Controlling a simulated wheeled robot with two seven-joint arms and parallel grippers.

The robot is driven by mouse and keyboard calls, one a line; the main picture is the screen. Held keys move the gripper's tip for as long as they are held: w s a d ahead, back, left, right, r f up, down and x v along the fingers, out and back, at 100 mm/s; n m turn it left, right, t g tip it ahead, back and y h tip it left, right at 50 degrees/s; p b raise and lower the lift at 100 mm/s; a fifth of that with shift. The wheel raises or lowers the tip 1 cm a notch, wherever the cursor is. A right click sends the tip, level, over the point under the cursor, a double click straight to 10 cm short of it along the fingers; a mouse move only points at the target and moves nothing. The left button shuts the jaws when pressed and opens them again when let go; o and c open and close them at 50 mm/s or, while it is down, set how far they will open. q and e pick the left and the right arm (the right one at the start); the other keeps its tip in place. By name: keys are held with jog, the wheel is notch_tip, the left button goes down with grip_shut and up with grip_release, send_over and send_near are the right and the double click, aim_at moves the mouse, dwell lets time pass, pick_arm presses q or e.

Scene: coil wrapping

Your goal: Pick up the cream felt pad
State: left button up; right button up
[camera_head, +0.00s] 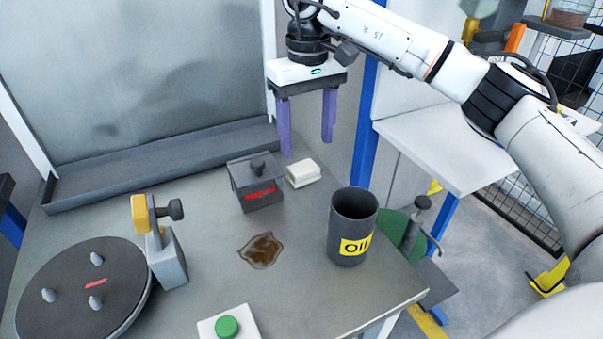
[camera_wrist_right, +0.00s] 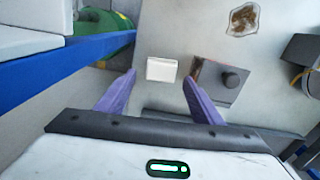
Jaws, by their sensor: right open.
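The cream felt pad (camera_head: 302,172) lies on the grey metal table, just right of a dark box with a knob lid. It looks like a small pale, folded or stacked rectangle. In the right wrist view the pad (camera_wrist_right: 161,69) lies between and beyond my fingertips. My right gripper (camera_head: 307,148) hangs above the pad with its two purple fingers pointing down, open and empty. The right wrist view also shows the open fingers (camera_wrist_right: 158,76). My left gripper is not in view.
The dark lidded box (camera_head: 256,182) stands close beside the pad. A dark OIL bin (camera_head: 352,225) stands nearer. A brown stain (camera_head: 261,250), a round plate with pegs (camera_head: 85,290), a yellow-handled clamp (camera_head: 163,245) and a green button (camera_head: 227,326) are on the table.

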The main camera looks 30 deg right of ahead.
aim_at(303, 167)
jog(key=f, duration=0.7)
jog(key=shift+w+a+f, duration=0.2)
jog(key=shift+w+f, duration=0.1)
jog(key=shift+w, duration=0.1)
jog(key=c, duration=0.8)
notch_tip(303, 167, up, 10)
jog(key=shift+r, duration=0.1)
